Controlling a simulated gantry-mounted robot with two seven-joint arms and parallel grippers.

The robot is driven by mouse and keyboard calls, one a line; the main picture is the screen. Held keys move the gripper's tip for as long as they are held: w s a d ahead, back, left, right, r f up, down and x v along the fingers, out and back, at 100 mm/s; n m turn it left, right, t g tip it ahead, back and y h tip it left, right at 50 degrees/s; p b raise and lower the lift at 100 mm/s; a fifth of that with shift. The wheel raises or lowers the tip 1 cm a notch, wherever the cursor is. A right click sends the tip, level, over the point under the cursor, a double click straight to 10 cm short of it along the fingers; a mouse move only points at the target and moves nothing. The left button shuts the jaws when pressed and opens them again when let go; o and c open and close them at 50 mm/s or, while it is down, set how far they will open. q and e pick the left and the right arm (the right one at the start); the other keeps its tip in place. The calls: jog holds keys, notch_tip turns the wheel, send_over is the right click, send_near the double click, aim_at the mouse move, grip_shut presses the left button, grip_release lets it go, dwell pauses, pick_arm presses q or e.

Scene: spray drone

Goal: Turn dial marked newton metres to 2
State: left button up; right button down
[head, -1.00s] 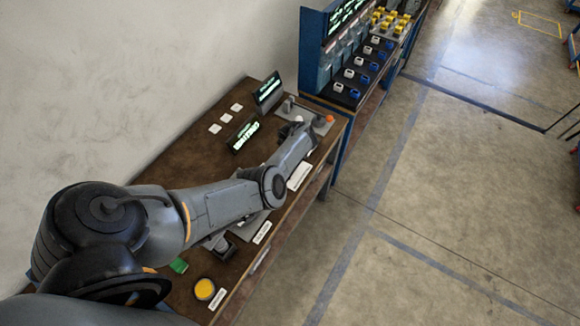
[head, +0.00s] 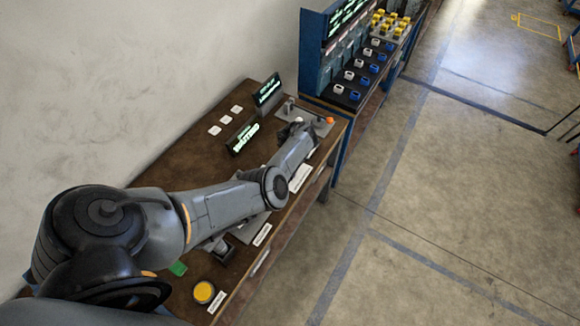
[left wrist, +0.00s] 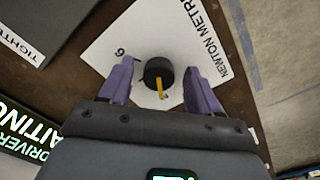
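The black dial (left wrist: 158,72) with a yellow pointer stands on a white plate (left wrist: 150,30) in the left wrist view. The plate carries the words "NEWTON METR…" and a 6; its other numbers are hidden or unclear. The pointer points toward my gripper's palm. My left gripper (left wrist: 157,80) is open, with one purple finger on each side of the dial and a visible gap on both sides. In the head view my left gripper (head: 297,132) is at the far end of the workbench, and the dial cannot be made out there. My right gripper is not in view.
A lit screen (head: 243,137) and a second screen (head: 268,90) stand on the brown workbench (head: 190,160). An orange button (head: 330,121) is near its far edge. A yellow button (head: 204,292) is at the near end. A blue rack (head: 312,60) stands beyond.

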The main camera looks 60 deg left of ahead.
pick_arm(q)
notch_tip(320, 180, up, 11)
jog(key=p, duration=0.3)
dwell(0.5)
dwell(0.4)
